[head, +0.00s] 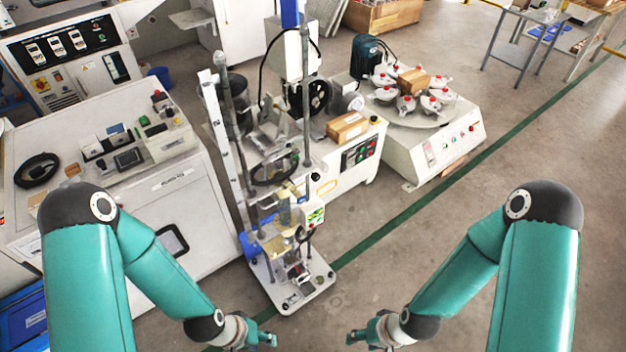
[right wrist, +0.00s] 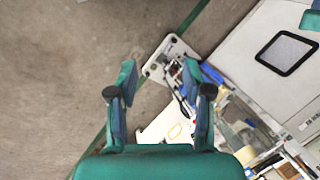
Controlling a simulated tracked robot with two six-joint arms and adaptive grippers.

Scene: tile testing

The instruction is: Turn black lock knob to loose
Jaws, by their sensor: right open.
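The tall testing stand (head: 300,215) with grey columns is in the middle of the head view, on a white base plate. I cannot tell a separate black lock knob from these small parts. My left gripper (head: 268,340) is at the bottom edge, left of and in front of the base plate; its jaws are too small to judge. My right gripper (head: 354,337) is right of the plate, apart from it. In the right wrist view it is open and empty (right wrist: 162,85).
A white cabinet with instruments (head: 175,215) stands left of the stand. A white machine with a round table of several red-knobbed jars (head: 450,140) stands behind right. The floor at right (head: 400,230) is clear.

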